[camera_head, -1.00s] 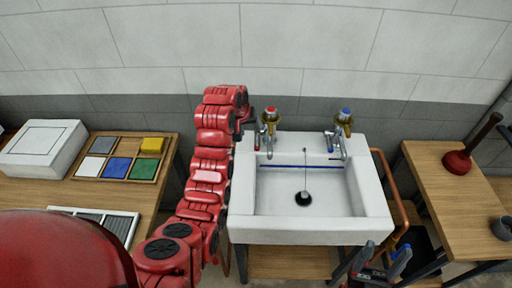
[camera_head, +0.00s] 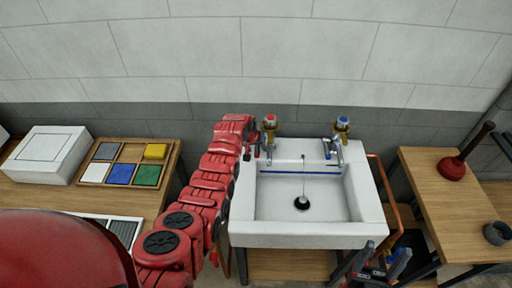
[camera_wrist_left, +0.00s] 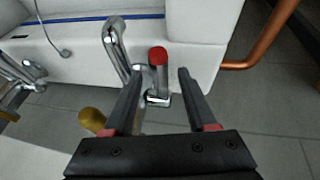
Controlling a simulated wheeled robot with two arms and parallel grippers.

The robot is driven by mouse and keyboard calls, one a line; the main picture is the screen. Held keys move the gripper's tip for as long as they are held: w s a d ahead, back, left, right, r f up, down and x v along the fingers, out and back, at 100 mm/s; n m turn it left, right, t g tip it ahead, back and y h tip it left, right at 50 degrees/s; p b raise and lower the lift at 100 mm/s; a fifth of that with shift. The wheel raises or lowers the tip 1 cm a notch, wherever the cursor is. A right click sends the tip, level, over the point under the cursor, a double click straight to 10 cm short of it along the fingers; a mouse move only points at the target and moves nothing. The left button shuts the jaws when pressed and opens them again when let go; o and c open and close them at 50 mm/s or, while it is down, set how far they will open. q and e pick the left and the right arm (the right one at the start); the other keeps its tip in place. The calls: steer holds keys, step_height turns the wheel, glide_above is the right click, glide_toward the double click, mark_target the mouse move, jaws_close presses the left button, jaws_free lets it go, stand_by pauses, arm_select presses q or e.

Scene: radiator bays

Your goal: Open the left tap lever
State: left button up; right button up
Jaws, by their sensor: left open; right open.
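The left tap (camera_head: 269,124) has a brass body and a red top, at the back left of the white sink (camera_head: 244,228). In the left wrist view its chrome lever with a red end (camera_wrist_left: 158,57) stands between the fingertips of my left gripper (camera_wrist_left: 159,76). The gripper is open, and I cannot tell whether a finger touches the lever. The chrome spout (camera_wrist_left: 116,45) is beside the left finger. In the head view my left gripper (camera_head: 250,142) is at this tap, partly hidden by my arm. My right gripper (camera_head: 385,264) is open and empty, low in front of the sink.
The right tap (camera_head: 341,128) has a blue top. A copper pipe (camera_head: 385,190) runs down the sink's right side. A bench with a plunger (camera_head: 452,168) is at right. A bench with a tray of coloured tiles (camera_head: 163,177) and a white box (camera_head: 47,155) is at left.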

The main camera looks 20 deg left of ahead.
arm_select(q)
steer(key=shift+f, duration=0.1)
steer(key=shift+c, duration=0.4)
jaws_close()
stand_by(1.1)
